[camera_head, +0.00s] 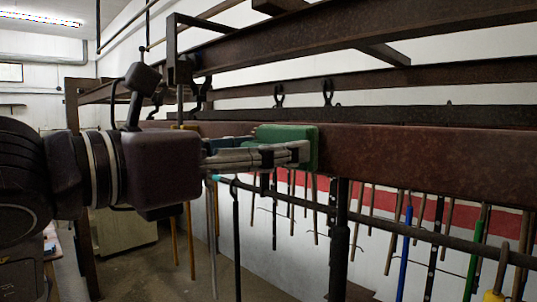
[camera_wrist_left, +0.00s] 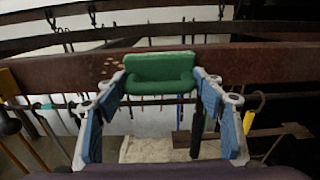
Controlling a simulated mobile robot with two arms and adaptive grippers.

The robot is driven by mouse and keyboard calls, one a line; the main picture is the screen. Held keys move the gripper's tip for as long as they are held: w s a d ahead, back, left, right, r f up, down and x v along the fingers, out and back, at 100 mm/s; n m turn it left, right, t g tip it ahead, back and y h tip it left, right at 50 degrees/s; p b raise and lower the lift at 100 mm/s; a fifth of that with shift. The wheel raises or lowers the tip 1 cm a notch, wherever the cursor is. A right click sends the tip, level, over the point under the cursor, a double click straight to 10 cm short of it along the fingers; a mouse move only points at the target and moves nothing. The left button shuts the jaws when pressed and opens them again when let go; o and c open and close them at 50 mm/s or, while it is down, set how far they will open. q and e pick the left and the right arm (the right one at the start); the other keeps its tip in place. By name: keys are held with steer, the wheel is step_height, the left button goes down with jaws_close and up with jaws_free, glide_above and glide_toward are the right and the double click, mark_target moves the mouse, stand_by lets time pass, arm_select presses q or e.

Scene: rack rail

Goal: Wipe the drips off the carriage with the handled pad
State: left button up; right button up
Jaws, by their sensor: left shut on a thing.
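My left gripper (camera_head: 300,153) reaches in from the left, with its fingers (camera_wrist_left: 160,80) on both sides of a green handled pad (camera_head: 276,136). It is shut on the pad's handle. The green pad (camera_wrist_left: 160,66) is in front of a long rust-brown beam (camera_head: 420,160), which looks like the carriage face. Whether the pad touches the beam, I cannot tell. In the left wrist view, small tan spots that look like drips (camera_wrist_left: 112,64) show on the brown beam (camera_wrist_left: 60,74), just left of the pad. The pad hides the beam behind it. My right gripper is not in view.
Dark rails (camera_head: 370,42) run above and behind the beam, with hooks (camera_head: 328,92) on one. Below, a dark horizontal bar (camera_head: 420,234) crosses several hanging rods and handled tools, including a blue one (camera_head: 405,250). Open floor (camera_head: 180,270) shows at lower left.

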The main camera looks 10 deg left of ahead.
arm_select(q)
steer(key=shift+w+a+b, duration=0.5)
steer(key=shift+w+a, duration=0.8)
steer(key=shift+a, duration=0.3)
steer(key=w+a, duration=0.3)
steer(key=a, duration=0.1)
steer(key=shift+w+a+b, duration=0.3)
steer(key=shift+w+a, duration=0.1)
steer(key=shift+b+v, duration=0.85)
steer(key=shift+v, duration=2.15)
steer(key=v, duration=0.3)
steer(key=shift+b, duration=0.3)
